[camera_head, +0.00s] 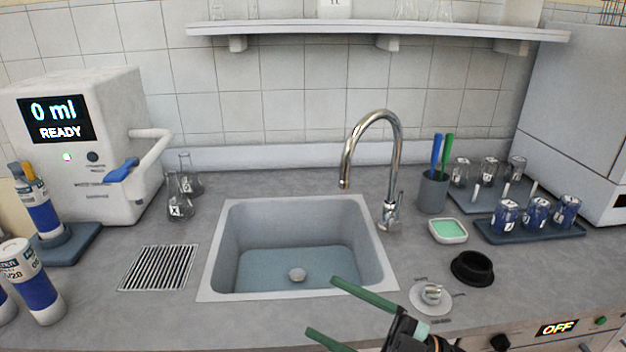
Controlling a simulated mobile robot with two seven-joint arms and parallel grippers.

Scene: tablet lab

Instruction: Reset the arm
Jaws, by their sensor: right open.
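My right gripper (338,312) comes in from the bottom edge with two long green fingers spread apart. It is open and empty. Its upper finger reaches over the front right rim of the sink (212,262), and its lower finger is over the counter's front edge. Part of my right arm shows black at the bottom. My left gripper is not in view.
A chrome faucet (391,190) stands behind the sink. A white dispenser (110,165) reading "0 ml READY" stands at left, near glass flasks (179,207). A black ring-shaped holder (472,268), a small metal piece (432,293) and trays of beakers (537,213) are at right.

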